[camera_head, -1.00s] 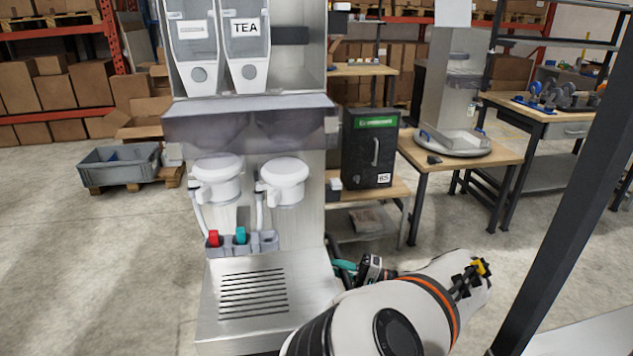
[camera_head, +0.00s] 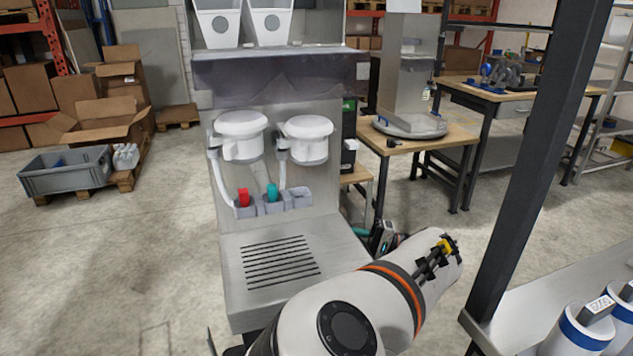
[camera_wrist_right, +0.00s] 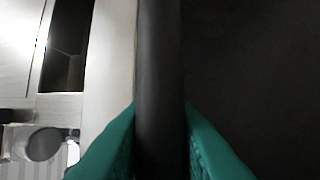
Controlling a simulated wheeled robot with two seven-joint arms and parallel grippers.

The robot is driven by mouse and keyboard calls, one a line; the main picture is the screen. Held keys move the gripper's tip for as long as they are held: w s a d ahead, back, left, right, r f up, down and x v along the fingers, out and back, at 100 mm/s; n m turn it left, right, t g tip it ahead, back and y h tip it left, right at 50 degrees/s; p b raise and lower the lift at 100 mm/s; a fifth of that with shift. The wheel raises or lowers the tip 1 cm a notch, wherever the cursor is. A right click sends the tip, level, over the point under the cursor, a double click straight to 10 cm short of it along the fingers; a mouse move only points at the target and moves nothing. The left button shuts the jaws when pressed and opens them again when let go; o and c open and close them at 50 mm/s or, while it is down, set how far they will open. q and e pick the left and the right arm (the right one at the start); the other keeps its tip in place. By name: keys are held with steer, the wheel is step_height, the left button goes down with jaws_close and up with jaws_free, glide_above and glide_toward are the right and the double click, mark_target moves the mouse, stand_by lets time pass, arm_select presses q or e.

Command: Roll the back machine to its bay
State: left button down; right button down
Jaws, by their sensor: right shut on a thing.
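My right gripper (camera_head: 359,232) shows teal fingertips beside the machine's right side. In the right wrist view, its fingers (camera_wrist_right: 160,135) are shut on a black upright bar (camera_wrist_right: 160,55), with a pale panel to the left of it. What the bar joins to is hidden. My left gripper is not in view.
A dark post (camera_head: 530,160) and a bench (camera_head: 510,315) with white-and-blue canisters (camera_head: 582,330) are close on the right. Wooden tables (camera_head: 440,135) stand behind right. A grey crate (camera_head: 65,178) lies left. The floor at left front is clear.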

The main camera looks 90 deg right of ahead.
steer(key=shift+s+d+r, duration=0.1)
steer(key=c, duration=1.7)
jaws_free()
steer(key=shift+c, duration=0.2)
steer(key=o, duration=0.4)
steer(key=shift+s+d, duration=0.1)
steer(key=shift+s, duration=0.15)
steer(key=shift+o, duration=0.2)
steer(key=shift+w, duration=0.15)
